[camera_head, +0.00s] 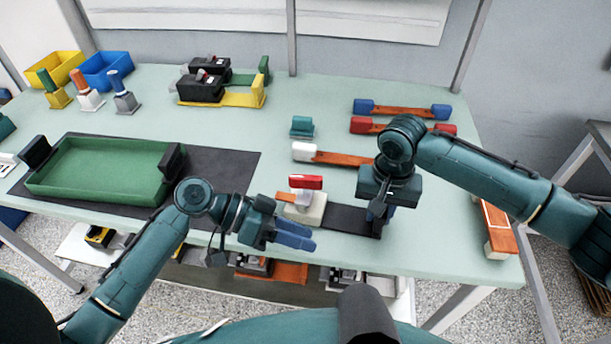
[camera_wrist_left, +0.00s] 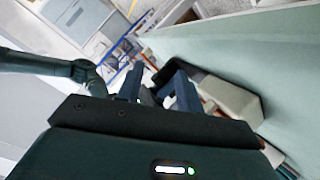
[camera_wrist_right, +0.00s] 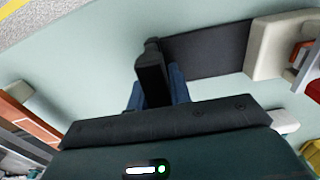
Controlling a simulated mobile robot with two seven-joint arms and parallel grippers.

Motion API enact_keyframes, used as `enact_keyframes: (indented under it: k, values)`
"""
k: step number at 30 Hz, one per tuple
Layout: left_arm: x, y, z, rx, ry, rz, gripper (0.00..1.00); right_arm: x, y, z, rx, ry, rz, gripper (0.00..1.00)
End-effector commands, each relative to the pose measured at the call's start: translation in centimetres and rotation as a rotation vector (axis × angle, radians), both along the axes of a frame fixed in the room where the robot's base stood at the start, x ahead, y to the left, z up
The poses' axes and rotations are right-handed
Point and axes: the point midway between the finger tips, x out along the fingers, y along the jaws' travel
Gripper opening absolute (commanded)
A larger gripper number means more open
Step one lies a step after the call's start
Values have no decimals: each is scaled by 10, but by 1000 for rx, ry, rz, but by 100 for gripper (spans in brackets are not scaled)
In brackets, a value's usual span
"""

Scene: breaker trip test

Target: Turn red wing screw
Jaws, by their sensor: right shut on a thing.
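Red and orange parts also show at the right edge of the right wrist view, by the cream block (camera_wrist_right: 275,50). A dark plate (camera_head: 347,218) runs right from the block. My right gripper (camera_head: 377,212) is shut on a black upright part (camera_wrist_right: 152,75) at the plate's right end. My left gripper (camera_head: 296,237) is open and empty, in front of the cream block and apart from the screw, its blue fingers pointing right.
A green tray (camera_head: 100,148) with black handles stands on a dark mat (camera_head: 228,170) at left. Behind the block are a teal block (camera_head: 302,126) and several coloured-end bars, including a white-ended one (camera_head: 305,152). An orange-topped bar (camera_head: 498,230) lies at the right edge.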

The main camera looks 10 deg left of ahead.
Motion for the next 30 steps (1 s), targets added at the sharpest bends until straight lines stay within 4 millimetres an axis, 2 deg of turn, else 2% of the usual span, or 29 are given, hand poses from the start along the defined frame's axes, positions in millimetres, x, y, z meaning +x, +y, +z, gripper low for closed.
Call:
enact_keyframes:
  k: [1,3,6,9,13,16,19,30]
  values:
    - [23,23,16,11,-91,-25,36,0,0,1,1,-1,-1,0]
    - [47,52,38,13,-215,-71,36,0,0,0,1,-1,-1,0]
    - [69,85,66,11,-374,-127,36,0,0,0,1,-1,-1,0]
    - [82,102,79,11,-485,-156,36,0,0,0,1,-1,0,0]
    - [90,112,86,16,-562,-174,36,0,0,0,1,-1,0,0]
    - [92,109,85,16,-580,-180,36,0,0,0,1,-1,1,0]
    - [93,96,80,14,-581,-181,36,0,0,0,1,0,1,0]
    - [99,30,52,15,-579,-178,36,0,1,0,1,0,1,0]
